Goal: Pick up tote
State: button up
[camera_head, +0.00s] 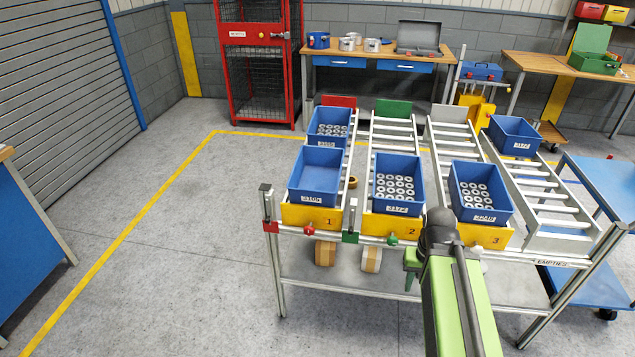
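Several blue totes sit on a sloped roller rack. In lane 1 the front tote (314,190) looks empty, and a second tote (329,141) holding grey ring parts stands behind it. The lane 2 tote (398,208) and the lane 3 tote (482,214) both hold ring parts at the front of their lanes. Another tote (515,150), seemingly empty, sits high on the lane marked EMPTIES. My green arm with a dark joint reaches up in front of lane 3 and covers part of its front.
Yellow end stops numbered 1 (311,216), 2 (392,225) and 3 (485,236) close the lanes. A blue cart (597,191) stands right. Floor left of the rack is clear. A red cage and workbenches stand behind.

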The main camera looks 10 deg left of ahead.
aim_at(315, 177)
jog(key=z, duration=0.05)
jog(key=k, duration=0.5)
jog(key=u, duration=0.85)
jog(key=i, duration=1.65)
jog(key=u, duration=0.8)
jog(key=i, duration=0.65)
jog(key=u, duration=0.25)
